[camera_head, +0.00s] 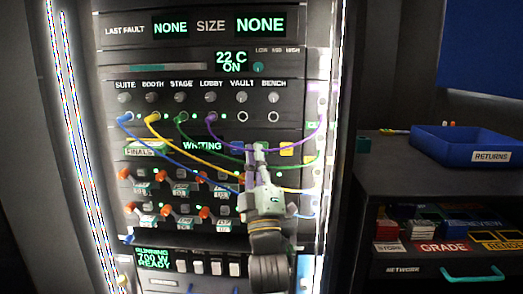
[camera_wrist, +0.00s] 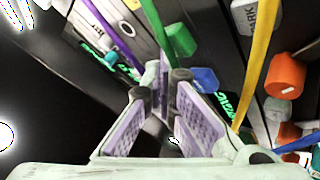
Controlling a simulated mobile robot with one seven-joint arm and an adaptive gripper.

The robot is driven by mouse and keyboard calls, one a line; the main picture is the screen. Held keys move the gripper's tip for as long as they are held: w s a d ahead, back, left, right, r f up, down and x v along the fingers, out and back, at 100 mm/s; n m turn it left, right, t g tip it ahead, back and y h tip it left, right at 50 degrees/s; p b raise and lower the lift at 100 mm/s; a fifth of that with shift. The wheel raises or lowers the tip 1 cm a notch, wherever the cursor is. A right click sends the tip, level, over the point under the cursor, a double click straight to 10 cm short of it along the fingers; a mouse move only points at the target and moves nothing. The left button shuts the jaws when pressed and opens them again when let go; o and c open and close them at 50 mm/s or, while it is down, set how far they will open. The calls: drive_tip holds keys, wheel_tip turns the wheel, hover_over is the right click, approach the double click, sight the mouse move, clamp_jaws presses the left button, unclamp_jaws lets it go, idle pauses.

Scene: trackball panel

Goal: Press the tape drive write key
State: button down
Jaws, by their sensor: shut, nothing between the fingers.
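The tape drive is the rack row with a FINALS label (camera_head: 146,150) and a lit display (camera_head: 202,146) reading WRITING. A blue key (camera_head: 238,146) sits right of the display, and an orange key (camera_head: 286,149) sits further right. I cannot read a legend on either key. My gripper (camera_head: 259,147) is shut and empty in front of this row, its tips between the two keys in the picture. The wrist view shows its lilac-padded fingers (camera_wrist: 165,85) near a blue key (camera_wrist: 203,79). Contact cannot be told. My fingers hide part of the panel.
Blue, yellow, green and purple cables cross the panel from the plugs above to the right strip (camera_head: 318,130); some pass by my gripper. Orange knobs (camera_head: 205,211) stick out below. A blue RETURNS tray (camera_head: 465,140) stands on the cabinet at right.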

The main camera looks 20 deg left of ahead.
drive_tip(key=shift+s+d, duration=0.15)
drive_tip(key=shift+s, duration=0.4)
drive_tip(key=shift+s+d+b, duration=0.1)
drive_tip(key=shift+s+d, duration=0.15)
drive_tip(key=shift+s, duration=0.55)
drive_tip(key=shift+s+d+b, duration=0.1)
drive_tip(key=shift+s+d, duration=0.1)
drive_tip(key=shift+s, duration=0.65)
drive_tip(key=shift+s+d+b, duration=0.1)
drive_tip(key=shift+s+d, duration=0.15)
drive_tip(key=shift+s, duration=0.55)
